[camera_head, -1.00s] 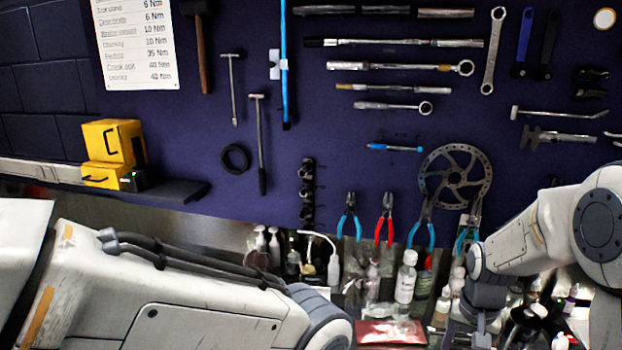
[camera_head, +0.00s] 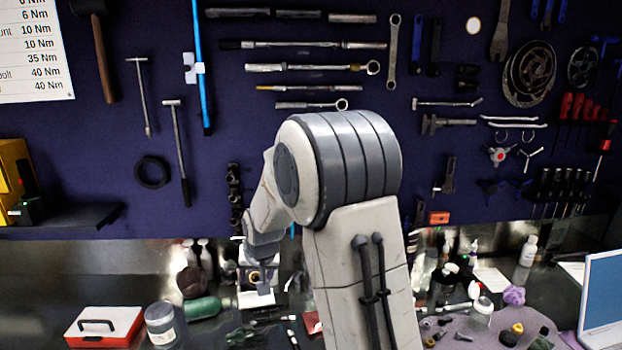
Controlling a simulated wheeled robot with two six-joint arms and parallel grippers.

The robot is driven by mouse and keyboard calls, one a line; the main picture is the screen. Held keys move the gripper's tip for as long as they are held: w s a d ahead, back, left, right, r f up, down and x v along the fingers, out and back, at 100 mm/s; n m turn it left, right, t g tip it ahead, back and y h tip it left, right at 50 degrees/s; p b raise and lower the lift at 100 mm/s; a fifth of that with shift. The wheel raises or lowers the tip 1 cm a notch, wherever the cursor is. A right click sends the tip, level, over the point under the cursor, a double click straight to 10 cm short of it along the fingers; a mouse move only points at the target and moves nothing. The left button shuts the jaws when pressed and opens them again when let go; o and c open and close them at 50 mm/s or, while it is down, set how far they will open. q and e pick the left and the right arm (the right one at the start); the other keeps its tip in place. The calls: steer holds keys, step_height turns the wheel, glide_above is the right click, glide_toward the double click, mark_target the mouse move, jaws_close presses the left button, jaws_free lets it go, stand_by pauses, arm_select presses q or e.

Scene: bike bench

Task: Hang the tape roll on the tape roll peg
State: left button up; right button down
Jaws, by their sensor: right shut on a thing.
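My right gripper (camera_head: 258,294) hangs low over the bench at the left of my right arm, pointing down. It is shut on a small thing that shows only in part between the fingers. I take it to be the tape roll (camera_head: 254,277), with a dark and tan round face, but it is too small to be sure. It is held apart from the wall board. A pale round disc (camera_head: 473,25) shows high on the board; I cannot tell whether it is the tape roll peg. My left gripper is out of view.
The purple tool board (camera_head: 330,150) fills the back, crowded with hung tools. A black ring (camera_head: 152,172) hangs at its left. A laptop (camera_head: 603,295) is at right.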

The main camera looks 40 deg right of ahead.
steer(key=s+d+r+m+t+h, duration=0.15)
steer(key=d+r+t+h, duration=0.3)
steer(key=d+r, duration=0.55)
steer(key=s+d+r+m+t+h, duration=0.1)
steer(key=d+r+m+t+h, duration=0.3)
steer(key=d+r, duration=0.55)
steer(key=w+d+r+n+t+p, duration=0.1)
steer(key=w+d+r, duration=0.1)
steer(key=w, duration=0.5)
steer(key=shift+w+d, duration=0.1)
steer(key=shift+w, duration=0.05)
stand_by(0.4)
steer(key=shift+c, duration=0.3)
jaws_free()
